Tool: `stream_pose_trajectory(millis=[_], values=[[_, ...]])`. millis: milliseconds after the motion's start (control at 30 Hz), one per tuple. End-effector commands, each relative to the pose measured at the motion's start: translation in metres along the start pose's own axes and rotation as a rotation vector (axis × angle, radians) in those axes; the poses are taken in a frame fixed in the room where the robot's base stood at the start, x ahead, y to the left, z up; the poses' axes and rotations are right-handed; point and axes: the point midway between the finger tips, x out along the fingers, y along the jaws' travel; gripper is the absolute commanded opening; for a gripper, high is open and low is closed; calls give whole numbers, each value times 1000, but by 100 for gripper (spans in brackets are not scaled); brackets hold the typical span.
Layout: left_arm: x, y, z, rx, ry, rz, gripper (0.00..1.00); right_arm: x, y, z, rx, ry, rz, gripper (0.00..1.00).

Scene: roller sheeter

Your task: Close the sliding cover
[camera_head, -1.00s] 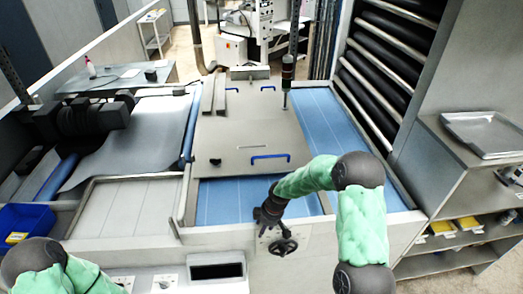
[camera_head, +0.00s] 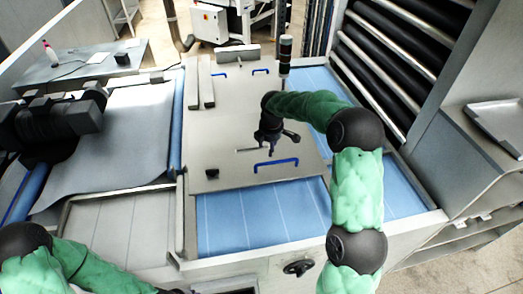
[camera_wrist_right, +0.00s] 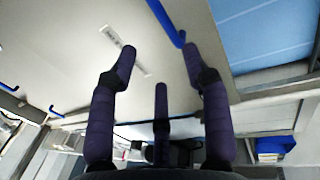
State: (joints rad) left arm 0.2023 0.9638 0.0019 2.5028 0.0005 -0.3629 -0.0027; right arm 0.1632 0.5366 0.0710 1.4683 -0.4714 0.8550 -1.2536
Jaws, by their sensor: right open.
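The sliding cover (camera_head: 225,135) is a flat grey-beige panel over the machine's blue bed (camera_head: 255,215). Bare blue bed shows in front of it and to its right. My right gripper (camera_head: 268,145) is open above the cover, just behind this handle. In the right wrist view, the open fingers (camera_wrist_right: 158,62) surround no object, and the blue handle (camera_wrist_right: 167,20) ends close to the right fingertip; contact is unclear. My left gripper is out of frame.
Two blue handles (camera_head: 219,73) (camera_head: 260,70) are at the cover's far end. Long grey bars (camera_head: 206,85) lie along its left side. A dark signal post (camera_head: 285,55) stands behind right. Black rollers (camera_head: 375,60) rise at the right. A handwheel (camera_head: 298,267) is on the front.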

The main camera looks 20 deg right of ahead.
Motion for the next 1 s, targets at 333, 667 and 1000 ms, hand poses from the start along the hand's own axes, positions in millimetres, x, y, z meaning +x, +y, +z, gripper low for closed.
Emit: stream_pose_trajectory(millis=[333, 667, 1000], values=[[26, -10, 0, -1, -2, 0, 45, 51, -1, 0, -3, -1, -3, 49], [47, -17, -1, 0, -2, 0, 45, 97, -1, 1, -2, -1, -1, 49], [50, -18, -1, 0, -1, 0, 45, 106, 0, 1, -2, 0, 0, 49]])
